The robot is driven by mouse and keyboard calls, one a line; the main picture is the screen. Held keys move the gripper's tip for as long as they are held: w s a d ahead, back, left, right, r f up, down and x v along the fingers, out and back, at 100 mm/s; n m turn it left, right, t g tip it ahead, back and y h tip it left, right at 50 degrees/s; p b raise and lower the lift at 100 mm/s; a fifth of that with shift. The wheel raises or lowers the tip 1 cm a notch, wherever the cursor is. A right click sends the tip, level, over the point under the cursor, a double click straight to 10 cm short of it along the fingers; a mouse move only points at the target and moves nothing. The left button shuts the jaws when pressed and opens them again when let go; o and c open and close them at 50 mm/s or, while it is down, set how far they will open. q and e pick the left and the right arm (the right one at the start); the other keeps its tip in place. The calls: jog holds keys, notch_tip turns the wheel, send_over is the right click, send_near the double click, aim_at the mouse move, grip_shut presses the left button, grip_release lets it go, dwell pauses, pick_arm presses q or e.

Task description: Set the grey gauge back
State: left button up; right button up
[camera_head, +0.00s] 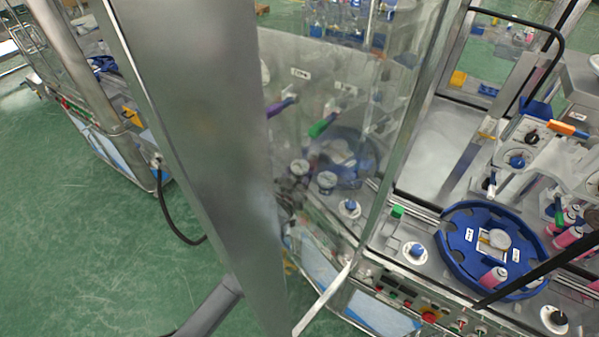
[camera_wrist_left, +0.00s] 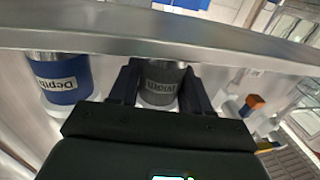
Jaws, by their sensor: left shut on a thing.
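The grey gauge (camera_wrist_left: 160,84), with lettering that looks like "Width", is in the left wrist view. My left gripper (camera_wrist_left: 160,72) is shut on it, one dark finger on each side. Whether the gauge's lower end rests on anything is hidden by the gripper body. A blue gauge (camera_wrist_left: 60,80) marked "Depth" stands to its left on a pale round base. In the head view, a dark shape and two round-topped parts (camera_head: 327,182) show behind the clear panel, too blurred to tell apart surely. My right gripper is not in view.
A metal rail (camera_wrist_left: 160,42) crosses close above the gripper in the wrist view. An orange-topped part (camera_wrist_left: 252,102) stands to the right.

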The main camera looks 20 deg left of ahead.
pick_arm(q)
jog(key=o, duration=1.2)
jog(key=shift+o, duration=0.2)
jog(key=shift+s+f, duration=0.1)
jog(key=s+b, duration=0.2)
jog(key=s, duration=0.8)
jog(key=shift+s, duration=0.3)
jog(key=shift+a, duration=0.1)
